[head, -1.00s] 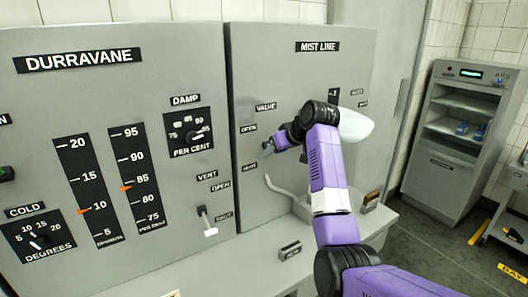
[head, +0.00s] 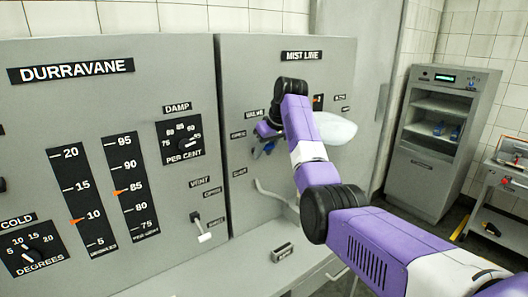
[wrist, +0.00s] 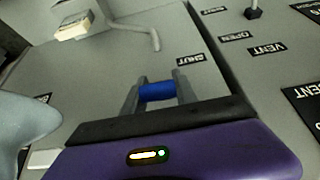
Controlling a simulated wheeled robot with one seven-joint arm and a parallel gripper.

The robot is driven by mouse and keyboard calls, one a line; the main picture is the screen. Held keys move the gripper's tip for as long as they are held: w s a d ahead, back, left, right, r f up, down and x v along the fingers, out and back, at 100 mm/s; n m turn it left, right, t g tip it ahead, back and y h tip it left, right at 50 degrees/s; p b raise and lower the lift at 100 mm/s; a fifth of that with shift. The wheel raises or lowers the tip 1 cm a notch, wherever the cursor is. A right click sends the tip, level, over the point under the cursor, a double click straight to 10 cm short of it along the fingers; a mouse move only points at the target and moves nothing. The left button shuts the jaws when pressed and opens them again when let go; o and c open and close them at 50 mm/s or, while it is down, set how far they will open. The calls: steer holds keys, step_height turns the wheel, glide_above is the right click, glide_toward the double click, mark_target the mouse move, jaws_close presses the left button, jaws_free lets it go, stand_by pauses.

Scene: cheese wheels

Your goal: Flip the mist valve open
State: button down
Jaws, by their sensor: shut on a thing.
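The mist valve is on the grey MIST LINE panel (head: 345,75), under the VALVE label (head: 254,115). Its blue handle (wrist: 157,91) lies across between my two grey fingers in the wrist view, and my gripper (wrist: 156,92) is shut on it. In the head view my gripper (head: 262,143) is at the valve, between the upper label, OPEN, and the lower label, SHUT. A bit of blue (head: 269,148) shows beside the fingers there. The valve's body and pivot are mostly hidden by my wrist. The SHUT label (wrist: 191,58) shows beyond the fingers in the wrist view.
The DURRAVANE panel (head: 130,100) with gauges stands to the left, with a white-tipped vent lever (head: 204,237) sticking out. A curved pipe (head: 270,196) juts out below the valve. A ledge (head: 235,265) runs underneath. A grey cabinet (head: 436,160) stands at the right.

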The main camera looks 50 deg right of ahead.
steer(key=c, duration=1)
jaws_free()
steer(key=shift+w, duration=0.1)
steer(key=shift+o, duration=0.2)
steer(key=b+v, duration=0.2)
steer(key=v, duration=0.5)
steer(key=shift+s+r, duration=0.2)
steer(key=shift+r, duration=0.15)
steer(key=shift+a, duration=0.1)
